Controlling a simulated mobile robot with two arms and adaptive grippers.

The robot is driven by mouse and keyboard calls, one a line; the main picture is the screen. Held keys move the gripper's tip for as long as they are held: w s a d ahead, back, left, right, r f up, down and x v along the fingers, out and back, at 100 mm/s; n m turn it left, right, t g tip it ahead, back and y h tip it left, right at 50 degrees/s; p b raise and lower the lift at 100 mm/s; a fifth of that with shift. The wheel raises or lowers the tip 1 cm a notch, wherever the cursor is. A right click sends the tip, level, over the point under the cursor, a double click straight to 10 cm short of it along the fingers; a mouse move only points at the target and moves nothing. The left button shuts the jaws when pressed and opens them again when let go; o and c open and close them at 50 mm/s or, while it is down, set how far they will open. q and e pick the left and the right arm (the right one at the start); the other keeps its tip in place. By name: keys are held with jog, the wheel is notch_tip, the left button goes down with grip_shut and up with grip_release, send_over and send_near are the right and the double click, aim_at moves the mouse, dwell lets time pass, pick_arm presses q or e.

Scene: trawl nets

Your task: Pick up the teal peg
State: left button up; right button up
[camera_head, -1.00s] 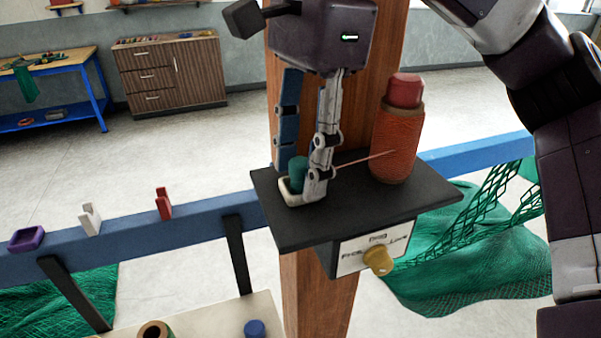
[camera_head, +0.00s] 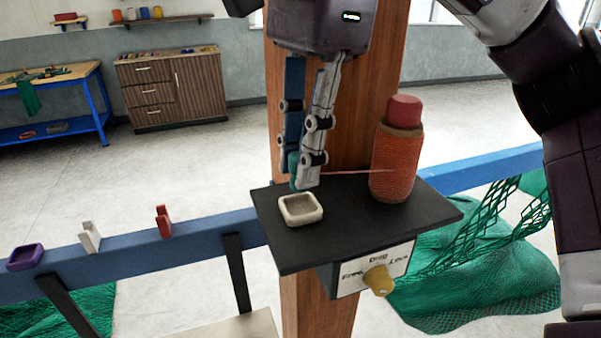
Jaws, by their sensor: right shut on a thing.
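The teal peg (camera_head: 294,164) is between the fingers of my right gripper (camera_head: 302,170), partly hidden by the near finger. The gripper points down and is shut on the peg, above and behind a small cream tray (camera_head: 301,209) that stands empty on a black shelf (camera_head: 350,222). A thin reddish thread (camera_head: 350,173) runs from near the fingertips to an orange-red spool (camera_head: 396,165) at the right of the shelf. My left gripper is not in view.
The shelf is on a wooden post (camera_head: 330,300), with a yellow knob (camera_head: 379,281) on its front panel. A blue rail (camera_head: 130,252) carries purple (camera_head: 25,257), white (camera_head: 90,236) and red (camera_head: 163,221) holders. Green netting (camera_head: 480,270) hangs at right.

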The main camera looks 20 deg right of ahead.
notch_tip(320, 180, up, 16)
jog(key=p, duration=0.7)
jog(key=shift+r, duration=0.25)
jog(key=shift+p, duration=0.3)
jog(key=shift+s, duration=0.1)
